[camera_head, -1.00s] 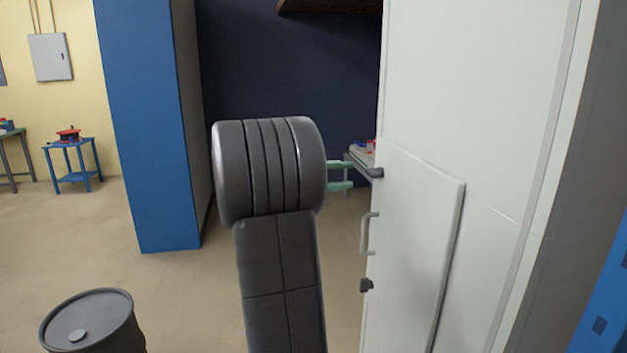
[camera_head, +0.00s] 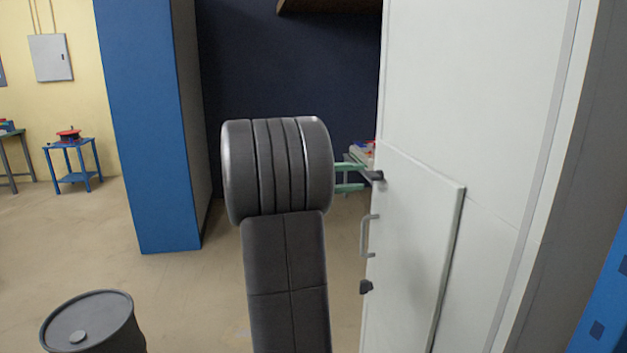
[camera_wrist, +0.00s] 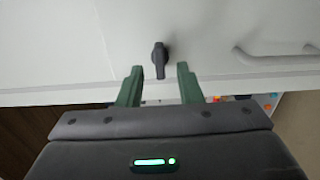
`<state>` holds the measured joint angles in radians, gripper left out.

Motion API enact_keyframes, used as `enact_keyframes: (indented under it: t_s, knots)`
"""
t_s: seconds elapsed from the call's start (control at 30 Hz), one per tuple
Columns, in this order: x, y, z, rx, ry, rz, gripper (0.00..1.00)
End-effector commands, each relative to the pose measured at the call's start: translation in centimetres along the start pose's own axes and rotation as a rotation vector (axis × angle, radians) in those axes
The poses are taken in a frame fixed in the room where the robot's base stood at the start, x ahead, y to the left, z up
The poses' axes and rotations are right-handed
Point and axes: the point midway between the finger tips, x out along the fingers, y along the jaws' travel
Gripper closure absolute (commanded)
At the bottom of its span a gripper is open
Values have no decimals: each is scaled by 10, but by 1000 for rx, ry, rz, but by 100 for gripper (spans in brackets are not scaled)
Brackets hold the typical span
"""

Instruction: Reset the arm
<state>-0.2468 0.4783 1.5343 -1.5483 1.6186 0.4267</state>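My gripper (camera_wrist: 160,86) shows in the wrist view with its two green fingers spread apart and nothing between them. A dark knob (camera_wrist: 160,58) on the white cabinet door lies just beyond the gap between the fingertips. In the head view my dark arm stands in the middle, and my green fingers (camera_head: 350,177) show partly past its right side, close to the cabinet. The white cabinet door (camera_head: 415,240) carries a dark upper knob (camera_head: 374,175), a grey handle (camera_head: 366,236) and a lower dark knob (camera_head: 366,287). The handle also shows at the right in the wrist view (camera_wrist: 275,55).
The white cabinet (camera_head: 470,90) fills the right side. A blue pillar (camera_head: 150,130) stands left of my arm, and a dark barrel (camera_head: 95,320) stands at the lower left. A small blue table (camera_head: 70,165) is far back left. Floor between pillar and barrel is clear.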

Motion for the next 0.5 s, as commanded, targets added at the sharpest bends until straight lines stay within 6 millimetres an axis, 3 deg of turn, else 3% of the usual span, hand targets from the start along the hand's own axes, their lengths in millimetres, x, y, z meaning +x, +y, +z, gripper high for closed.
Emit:
enact_keyframes:
  t_s: [0.17,0.5]
  knots:
    - [36,3,1,0,-5,0,67]
    - [33,-1,0,299,0,0,67]
